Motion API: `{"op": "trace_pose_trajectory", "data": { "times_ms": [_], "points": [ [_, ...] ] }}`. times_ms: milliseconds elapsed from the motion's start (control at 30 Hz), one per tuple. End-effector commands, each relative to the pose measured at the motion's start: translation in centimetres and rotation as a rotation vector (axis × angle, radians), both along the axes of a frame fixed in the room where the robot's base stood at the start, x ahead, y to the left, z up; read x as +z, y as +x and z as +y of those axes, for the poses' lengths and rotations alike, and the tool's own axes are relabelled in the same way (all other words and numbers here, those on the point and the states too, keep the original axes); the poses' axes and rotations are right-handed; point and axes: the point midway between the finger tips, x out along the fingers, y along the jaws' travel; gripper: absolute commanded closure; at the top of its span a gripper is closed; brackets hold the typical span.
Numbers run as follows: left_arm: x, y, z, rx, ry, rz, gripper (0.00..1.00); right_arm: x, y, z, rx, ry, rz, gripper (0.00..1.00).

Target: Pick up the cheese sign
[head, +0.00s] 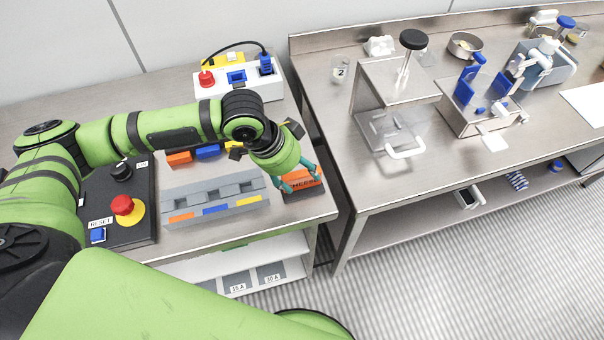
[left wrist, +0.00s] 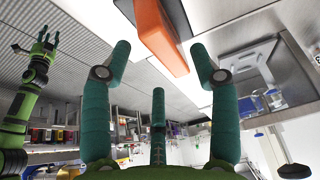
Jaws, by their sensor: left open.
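The cheese sign (head: 303,186) is an orange block with dark lettering near the right front corner of the left table, on a dark base. My left gripper (head: 297,178) is right at it, with teal fingers over its upper side that partly hide the lettering. In the left wrist view an orange block (left wrist: 157,36), which looks like the sign, shows between and beyond the spread fingertips of my left gripper (left wrist: 165,72). The left gripper is open. I cannot tell whether a finger touches the sign. My right gripper (left wrist: 37,46) shows at the left of that view, fingers spread and empty.
A grey slotted rack (head: 213,199) with coloured labels stands just left of the sign. A black panel (head: 120,205) with a red button is further left. A white switch box (head: 238,80) stands behind. A gap separates this table from the right table (head: 400,195).

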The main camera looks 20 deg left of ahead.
Motion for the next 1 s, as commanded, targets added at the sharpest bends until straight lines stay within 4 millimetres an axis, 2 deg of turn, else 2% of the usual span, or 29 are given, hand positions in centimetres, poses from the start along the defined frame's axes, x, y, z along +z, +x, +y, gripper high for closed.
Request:
{"op": "trace_pose_trajectory", "data": {
  "times_ms": [67, 200, 467, 500, 567, 600, 633, 1000],
  "points": [
    [-0.9, 0.5, -0.2, 0.0, 0.0, 0.003, 0.39, 1.0, -0.2, 0.1, 0.0, 0.001, 0.003, 0.6],
    [-2.6, 0.8, -0.8, -0.001, -0.001, 0.002, 0.39, 1.1, 0.1, 0.2, 0.0, 0.003, -0.001, 0.6],
    [-3.0, 0.9, -0.9, -0.001, 0.001, -0.001, 0.39, 1.1, 1.2, 0.4, 0.0, 0.005, -0.02, 0.6],
    [-3.0, 0.9, -0.9, -0.001, 0.0, -0.002, 0.47, 1.1, 1.2, 0.4, 0.0, 0.005, -0.02, 0.6],
    [-3.0, 0.9, -0.9, -0.001, 0.0, -0.002, 0.71, 1.1, 1.2, 0.3, -0.001, 0.006, -0.02, 0.6],
    [-3.0, 0.9, -0.9, -0.001, 0.0, -0.002, 0.87, 1.1, 1.2, 0.3, -0.001, 0.006, -0.02, 0.6],
    [-3.0, 0.9, -0.9, -0.001, 0.0, -0.002, 0.99, 1.1, 1.2, 0.3, -0.001, 0.006, -0.02, 0.6],
    [-2.9, 0.9, -0.9, -0.001, 0.0, -0.002, 1.0, 1.1, 1.1, 0.2, -0.003, 0.005, -0.02, 0.6]
  ]
}}
